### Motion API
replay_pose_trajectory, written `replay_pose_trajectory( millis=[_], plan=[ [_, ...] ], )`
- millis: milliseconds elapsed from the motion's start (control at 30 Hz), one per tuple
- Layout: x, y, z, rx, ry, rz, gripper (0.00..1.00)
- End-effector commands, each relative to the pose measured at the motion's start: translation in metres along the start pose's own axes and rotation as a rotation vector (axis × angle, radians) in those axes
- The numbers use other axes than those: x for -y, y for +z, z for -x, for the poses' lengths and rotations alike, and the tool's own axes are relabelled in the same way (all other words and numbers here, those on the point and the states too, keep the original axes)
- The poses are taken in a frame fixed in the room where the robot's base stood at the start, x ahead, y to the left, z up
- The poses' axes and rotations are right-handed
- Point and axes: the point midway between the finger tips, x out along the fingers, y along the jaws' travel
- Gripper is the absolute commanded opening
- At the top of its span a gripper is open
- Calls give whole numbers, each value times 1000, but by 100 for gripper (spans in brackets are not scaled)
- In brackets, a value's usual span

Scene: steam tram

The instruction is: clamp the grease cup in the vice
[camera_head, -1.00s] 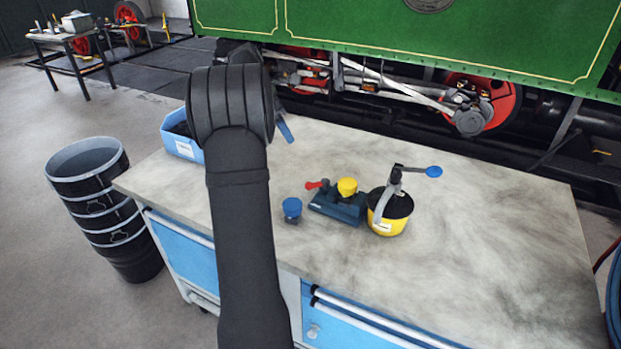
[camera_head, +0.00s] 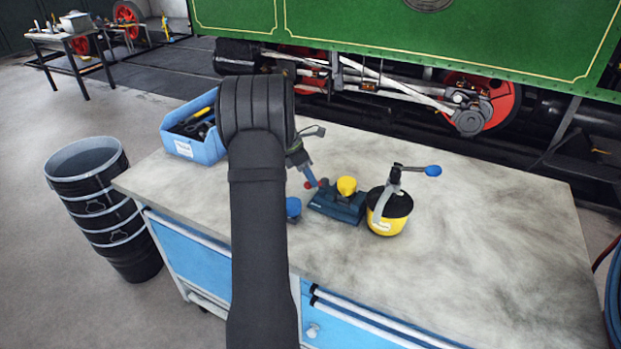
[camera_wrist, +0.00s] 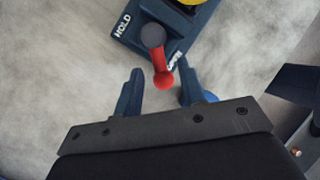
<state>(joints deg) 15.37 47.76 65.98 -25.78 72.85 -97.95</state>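The vice (camera_head: 336,206) is a dark blue block on the bench, also in the wrist view (camera_wrist: 135,42). A round yellow-topped piece, seemingly the grease cup (camera_head: 346,186), sits at its jaws; whether it is gripped I cannot tell. It is partly in the wrist view (camera_wrist: 180,18). The vice's red-knobbed lever (camera_wrist: 160,68) points towards my gripper, by the OPEN marking; HOLD is on the left. My gripper (camera_wrist: 160,90) is open, its blue fingers either side of the red knob, with gaps visible. In the head view my gripper (camera_head: 308,178) is partly behind my arm.
A blue-capped piece (camera_head: 294,207) stands left of the vice, partly hidden by my arm. A black and yellow pot (camera_head: 387,225) with a blue-knobbed crank stands close right. A blue bin (camera_head: 196,148) of tools is at the back left. The bench's right side (camera_head: 490,240) is clear.

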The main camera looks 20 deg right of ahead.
Motion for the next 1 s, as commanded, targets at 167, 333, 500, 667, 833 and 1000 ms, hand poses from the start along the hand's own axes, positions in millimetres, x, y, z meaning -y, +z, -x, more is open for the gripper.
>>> replay_pose_trajectory(
  millis=[167,333,500,667,833,1000],
  plan=[
    [0,0,-10,0,0,0,37],
    [0,0,-10,0,0,0,37],
    [0,0,-10,0,0,-1,19],
    [0,0,-10,0,0,-1,0],
    [0,0,-10,-2,-5,-10,0],
    [-3,0,-10,-12,-23,-53,0]
  ],
)
